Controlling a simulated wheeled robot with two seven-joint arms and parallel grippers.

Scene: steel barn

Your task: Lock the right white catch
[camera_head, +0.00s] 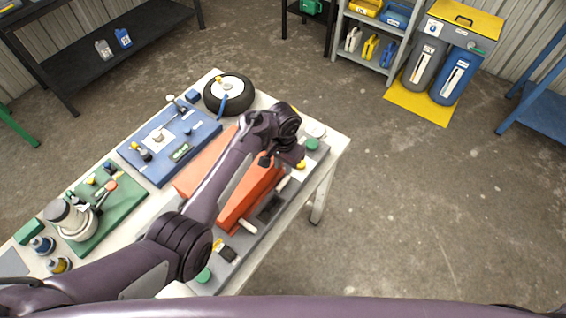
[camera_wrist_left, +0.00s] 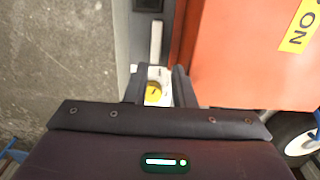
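The orange case (camera_head: 250,192) lies on a grey base near the table's right edge; it fills the right of the left wrist view (camera_wrist_left: 240,65). Along its near side are two white catches, the right one (camera_head: 284,183) and the left one (camera_head: 247,227). The right catch's white bar (camera_wrist_left: 156,42) points away from my fingers in the wrist view. My left gripper (camera_wrist_left: 158,88) is open, its fingers on either side of a white block with a yellow top (camera_wrist_left: 153,93). Whether they touch it, I cannot tell. My right gripper is out of view.
A blue panel (camera_head: 170,165), a black wheel (camera_head: 229,95) and a green board (camera_head: 120,212) with a white device share the table (camera_head: 335,141). A green knob (camera_head: 311,143) sits beyond the gripper. The concrete floor right of the table is clear.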

